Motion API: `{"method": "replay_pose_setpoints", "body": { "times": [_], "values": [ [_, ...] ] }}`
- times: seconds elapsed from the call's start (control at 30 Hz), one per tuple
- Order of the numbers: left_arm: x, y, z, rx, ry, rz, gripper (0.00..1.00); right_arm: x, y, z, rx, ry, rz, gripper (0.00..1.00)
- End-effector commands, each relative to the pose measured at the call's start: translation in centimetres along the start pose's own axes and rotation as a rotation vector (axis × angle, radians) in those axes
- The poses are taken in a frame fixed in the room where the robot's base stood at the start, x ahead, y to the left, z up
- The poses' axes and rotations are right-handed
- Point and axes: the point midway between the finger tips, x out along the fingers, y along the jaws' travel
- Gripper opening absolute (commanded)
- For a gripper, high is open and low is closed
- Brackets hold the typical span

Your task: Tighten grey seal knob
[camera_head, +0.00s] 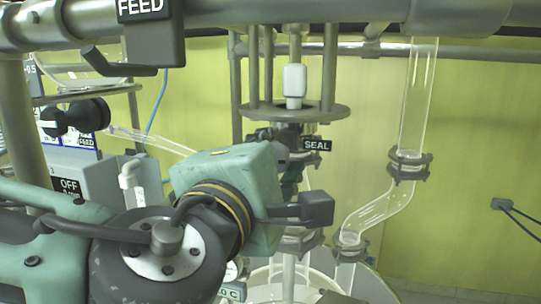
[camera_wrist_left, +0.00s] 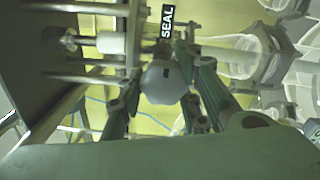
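The grey seal knob (camera_wrist_left: 163,82) shows in the left wrist view as a rounded grey knob with a dark slot, beside the SEAL label (camera_wrist_left: 167,21). In the head view the SEAL label (camera_head: 317,145) sits below a round metal plate, and the knob is mostly hidden behind my left wrist. My left gripper (camera_head: 290,165) reaches to this spot. In the wrist view the green fingers of the left gripper (camera_wrist_left: 160,66) stand apart on both sides of the knob. Whether they press on it is unclear. My right gripper is not in view.
A metal flange plate (camera_head: 290,111) with vertical rods is above the knob. A glass tube (camera_head: 418,90) runs down at right to a clamp (camera_head: 408,165). A FEED label (camera_head: 141,8) and pipe cross the top. An OFF-labelled box (camera_head: 69,186) stands at left.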

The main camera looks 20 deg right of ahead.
Motion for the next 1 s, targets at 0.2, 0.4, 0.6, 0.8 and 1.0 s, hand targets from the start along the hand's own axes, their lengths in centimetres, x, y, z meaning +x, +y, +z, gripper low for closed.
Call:
{"method": "replay_pose_setpoints", "body": {
  "times": [0.2, 0.4, 0.6, 0.8, 1.0],
  "values": [
    [0.0, 0.7, 0.0, -0.002, 0.000, 0.014, 0.46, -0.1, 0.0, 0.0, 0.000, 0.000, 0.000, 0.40],
    [0.0, 0.4, 0.0, -0.002, 0.000, 0.008, 0.46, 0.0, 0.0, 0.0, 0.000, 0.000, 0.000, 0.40],
    [-1.5, 0.4, 0.1, -0.002, -0.001, 0.008, 0.46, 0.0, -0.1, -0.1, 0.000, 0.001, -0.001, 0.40],
    [-4.9, 0.4, 0.1, 0.000, -0.002, 0.010, 0.46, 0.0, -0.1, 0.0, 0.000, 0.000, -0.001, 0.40],
    [-7.1, 0.4, 0.1, -0.002, 0.000, 0.011, 0.46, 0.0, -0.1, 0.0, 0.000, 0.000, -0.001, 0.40]
  ]
}}
